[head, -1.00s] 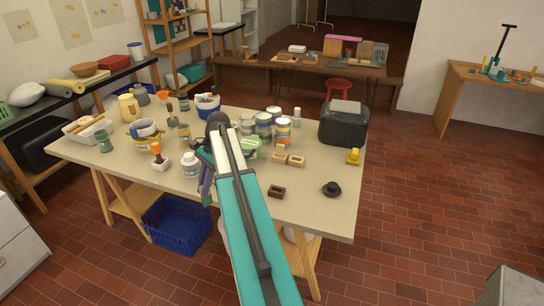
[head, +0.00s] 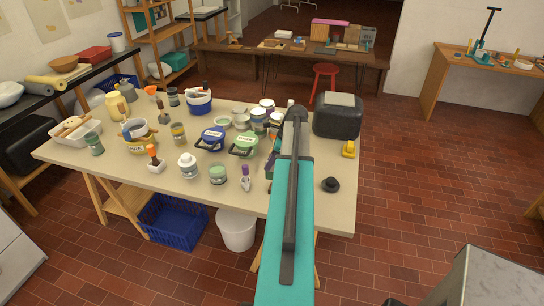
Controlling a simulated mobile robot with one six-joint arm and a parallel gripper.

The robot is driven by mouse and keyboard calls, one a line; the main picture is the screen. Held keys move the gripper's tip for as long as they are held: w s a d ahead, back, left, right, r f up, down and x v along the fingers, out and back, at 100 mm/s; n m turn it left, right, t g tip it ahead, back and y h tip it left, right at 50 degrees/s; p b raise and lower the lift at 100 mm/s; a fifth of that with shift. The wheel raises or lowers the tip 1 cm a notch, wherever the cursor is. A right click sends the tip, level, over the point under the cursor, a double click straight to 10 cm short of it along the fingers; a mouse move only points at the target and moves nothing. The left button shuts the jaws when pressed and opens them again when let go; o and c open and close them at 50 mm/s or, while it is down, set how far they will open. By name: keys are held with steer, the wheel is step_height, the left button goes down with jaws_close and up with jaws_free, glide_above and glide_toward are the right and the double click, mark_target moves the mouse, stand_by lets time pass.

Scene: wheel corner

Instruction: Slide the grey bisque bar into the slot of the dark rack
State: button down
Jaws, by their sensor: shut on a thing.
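My teal arm reaches up the picture over the right part of the table, with its dark joint near the black box. My gripper (head: 270,166) shows only as a small purple and dark piece at the left edge of the arm, over the table. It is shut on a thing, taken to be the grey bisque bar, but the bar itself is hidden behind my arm. I cannot make out the dark rack. My arm also hides the small brown blocks that showed on the table earlier.
The cream table (head: 330,220) has a bare front right corner, with a black knob-like piece (head: 331,185) and a yellow piece (head: 349,149). A black box (head: 338,117) stands behind. Jars and tubs (head: 212,139) crowd the left and middle. A white bucket (head: 237,230) stands below.

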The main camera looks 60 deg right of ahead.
steer(key=shift+s+d+r+m, duration=0.1)
steer(key=shift+s+d+m, duration=0.6)
steer(key=shift+s+d, duration=0.35)
steer(key=shift+w+d+r+p, duration=0.1)
steer(key=shift+p, duration=0.35)
steer(key=shift+f+b, duration=1.05)
steer(key=shift+f, duration=1.55)
steer(key=shift+f+b, duration=0.7)
steer(key=shift+f, duration=1.3)
steer(key=c, duration=1.7)
jaws_free()
steer(key=shift+a+b+v, duration=0.15)
steer(key=shift+b+v, duration=0.9)
steer(key=shift+v, duration=2.4)
steer(key=shift+a+b+v, duration=0.15)
steer(key=shift+b+v, duration=0.9)
steer(key=shift+v, duration=2.4)
